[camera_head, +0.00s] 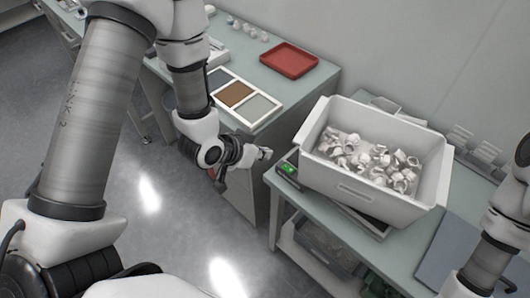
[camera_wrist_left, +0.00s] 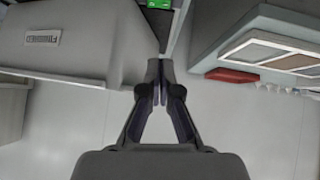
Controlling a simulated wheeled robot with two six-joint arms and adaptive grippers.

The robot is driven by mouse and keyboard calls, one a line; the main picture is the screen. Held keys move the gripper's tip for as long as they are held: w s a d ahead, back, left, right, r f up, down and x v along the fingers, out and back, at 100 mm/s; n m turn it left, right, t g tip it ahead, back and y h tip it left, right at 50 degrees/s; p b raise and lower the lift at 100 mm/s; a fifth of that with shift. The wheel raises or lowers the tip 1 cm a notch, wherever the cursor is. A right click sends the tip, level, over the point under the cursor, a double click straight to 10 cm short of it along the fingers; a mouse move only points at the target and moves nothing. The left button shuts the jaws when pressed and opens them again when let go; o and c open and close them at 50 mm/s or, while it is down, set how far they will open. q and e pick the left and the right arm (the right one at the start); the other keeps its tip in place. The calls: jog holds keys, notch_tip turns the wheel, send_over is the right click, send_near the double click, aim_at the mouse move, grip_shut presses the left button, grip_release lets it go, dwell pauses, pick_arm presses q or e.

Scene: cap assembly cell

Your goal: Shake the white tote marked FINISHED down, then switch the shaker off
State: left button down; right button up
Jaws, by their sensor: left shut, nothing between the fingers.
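The white tote (camera_head: 328,170) stands upright on the shaker (camera_head: 365,222) on the right-hand bench and holds many loose white caps (camera_head: 375,160). Its FINISHED label (camera_wrist_left: 42,39) shows in the left wrist view, on the tote wall (camera_wrist_left: 85,55). A green-lit switch (camera_head: 288,168) is on the shaker's near left corner; its green light also shows at the top of the left wrist view (camera_wrist_left: 158,4). My left gripper (camera_head: 265,154) is shut and empty, just left of the switch and apart from it; its closed fingers show in the wrist view (camera_wrist_left: 159,68). My right gripper is out of view.
A left bench carries a red tray (camera_head: 289,61) and a three-part sample board (camera_head: 236,95). A gap separates the benches. Small racks (camera_head: 470,145) stand behind the tote, a grey mat (camera_head: 450,255) lies to its right, and a lower shelf (camera_head: 325,250) holds a bin.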

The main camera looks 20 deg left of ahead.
pick_arm(q)
jog(key=s+d+b, duration=0.1)
jog(key=b, duration=0.3)
jog(key=shift+d, duration=0.1)
jog(key=shift+w, duration=0.1)
jog(key=p, duration=0.1)
send_over(292, 168)
jog(key=s+a, duration=0.2)
jog(key=s, duration=0.1)
notch_tip(292, 168, down, 6)
jog(key=f, duration=0.2)
jog(key=d+f, duration=0.1)
jog(key=f, duration=0.1)
jog(key=shift+w+p, duration=0.2)
jog(key=shift+p, duration=0.1)
jog(key=shift+f, duration=0.45)
